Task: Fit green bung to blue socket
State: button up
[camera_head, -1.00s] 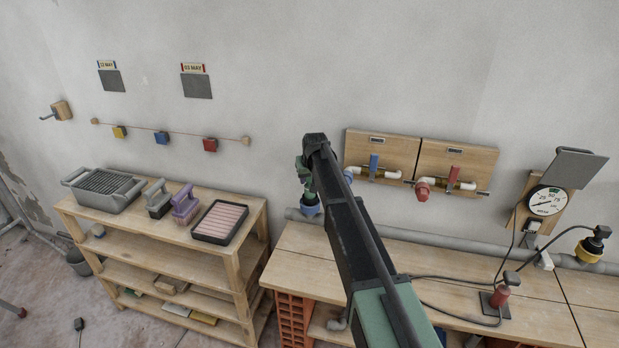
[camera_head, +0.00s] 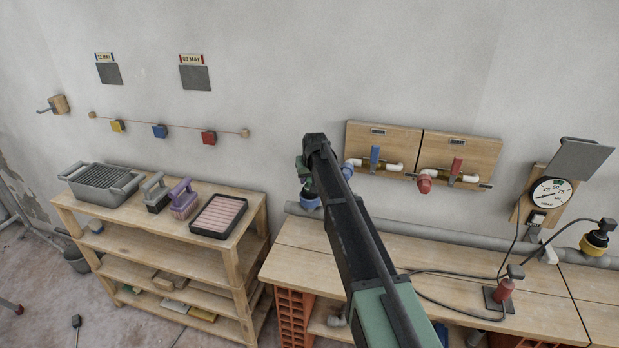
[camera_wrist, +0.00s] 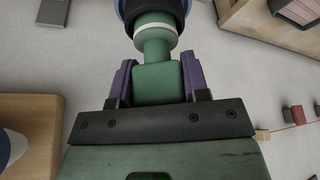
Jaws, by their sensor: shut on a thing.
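The green bung (camera_wrist: 157,85) is held between the purple fingers of my gripper (camera_wrist: 157,78) in the wrist view. It has a pale ring around its neck. The blue socket (camera_wrist: 124,9) shows at the top edge of that view, around the bung's far end, partly out of frame; how deep the bung sits in it I cannot tell. In the head view the blue socket (camera_head: 309,201) is on the grey wall pipe, right below my gripper (camera_head: 307,184). My arm hides part of this area.
Valve boards (camera_head: 384,137) with a blue and a red fitting hang right of the gripper. A workbench (camera_head: 300,235) runs below. A shelf (camera_head: 147,205) with brushes and trays stands left. A gauge (camera_head: 551,193) and a yellow socket (camera_head: 590,245) are at right.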

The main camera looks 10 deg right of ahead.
jog(key=shift+f+b, duration=0.5)
dwell(0.3)
jog(key=o, duration=1)
jog(key=shift+r, duration=0.2)
jog(key=p+v, duration=1)
jog(key=shift+s+r, duration=0.15)
jog(key=shift+r, duration=0.1)
